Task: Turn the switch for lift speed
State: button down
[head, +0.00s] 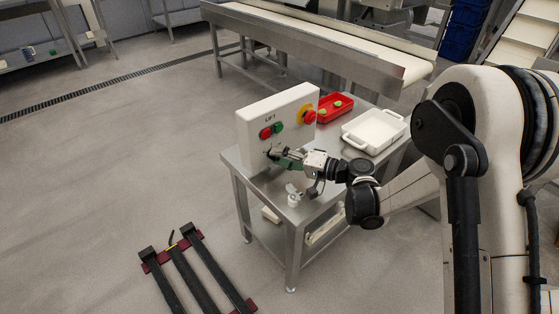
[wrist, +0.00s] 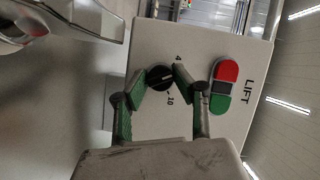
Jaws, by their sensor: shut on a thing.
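A white control box (head: 243,122) marked LIFT stands on a steel table. Its black round speed switch (wrist: 158,78) shows in the wrist view, with dial numbers beside it; 10 is readable. In the head view my gripper hides the switch. My gripper (head: 272,153) is at the lower front of the box. In the wrist view my gripper (wrist: 160,76) has its two green-padded fingers on either side of the switch, shut on it. A red and green button pair (wrist: 223,87) sits beside the switch; it also shows in the head view (head: 271,130).
A red emergency button on yellow (head: 307,115) is on the box's right part. A small white object (head: 293,198) stands near the front edge. A conveyor (head: 300,35) runs behind.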

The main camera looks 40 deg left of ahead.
jog(key=m+y, duration=0.2)
jog(key=m, duration=0.3)
jog(key=shift+f, duration=0.15)
jog(key=shift+g, duration=0.3)
dwell(0.3)
jog(key=c, duration=1.4)
grip_release()
jog(key=v, duration=1.2)
jog(key=shift+s+f, duration=0.1)
jog(key=shift+f, duration=0.1)
